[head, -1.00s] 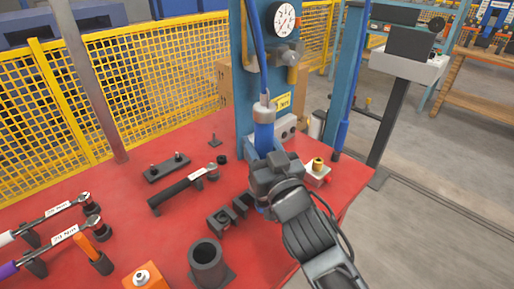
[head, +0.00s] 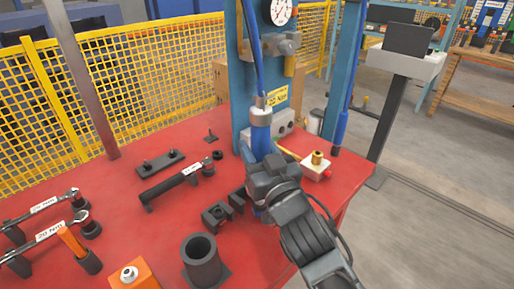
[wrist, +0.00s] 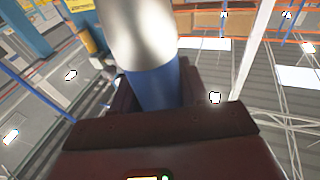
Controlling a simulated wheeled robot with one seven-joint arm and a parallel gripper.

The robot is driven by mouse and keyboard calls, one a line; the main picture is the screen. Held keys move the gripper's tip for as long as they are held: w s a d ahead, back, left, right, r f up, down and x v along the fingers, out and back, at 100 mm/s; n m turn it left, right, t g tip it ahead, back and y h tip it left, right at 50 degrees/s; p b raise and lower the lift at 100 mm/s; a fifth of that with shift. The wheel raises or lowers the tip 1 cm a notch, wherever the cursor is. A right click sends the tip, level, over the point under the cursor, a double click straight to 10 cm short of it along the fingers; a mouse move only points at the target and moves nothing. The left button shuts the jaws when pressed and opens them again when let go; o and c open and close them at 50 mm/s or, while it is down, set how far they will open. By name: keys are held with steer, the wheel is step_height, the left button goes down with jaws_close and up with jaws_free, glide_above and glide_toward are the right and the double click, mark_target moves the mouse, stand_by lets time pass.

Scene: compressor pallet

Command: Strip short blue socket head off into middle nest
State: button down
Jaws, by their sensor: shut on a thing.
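My gripper (head: 268,180) is shut on an upright blue tool (head: 261,138) with a silver collar, hanging from a blue hose. In the wrist view the blue tool body (wrist: 157,88) stands between the jaws (wrist: 155,127), with its silver part above. A little blue shows below my gripper in the head view; I cannot tell whether it is the short socket head. Dark notched blocks, which look like nests (head: 216,215), stand on the red table just left of my gripper. Part of this row is hidden behind my gripper, so I cannot single out the middle nest.
A blue column (head: 243,75) with a gauge (head: 281,11) stands behind the tool. A pale block with a brass fitting (head: 317,160) is close on the right. A dark hollow cylinder (head: 201,262) stands in front. Torque wrenches (head: 45,232) lie at left.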

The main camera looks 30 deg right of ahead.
steer(key=shift+f+b, duration=0.4)
steer(key=shift+b, duration=0.2)
stand_by(0.8)
steer(key=shift+w+a+b, duration=0.25)
steer(key=shift+w+b, duration=0.25)
steer(key=shift+w, duration=0.35)
steer(key=shift+w+a+b, duration=0.3)
steer(key=shift+w+b, duration=0.25)
steer(key=shift+w, duration=0.35)
steer(key=shift+w+a+b, duration=0.25)
steer(key=shift+w+b, duration=0.25)
steer(key=shift+w, duration=0.35)
stand_by(2.1)
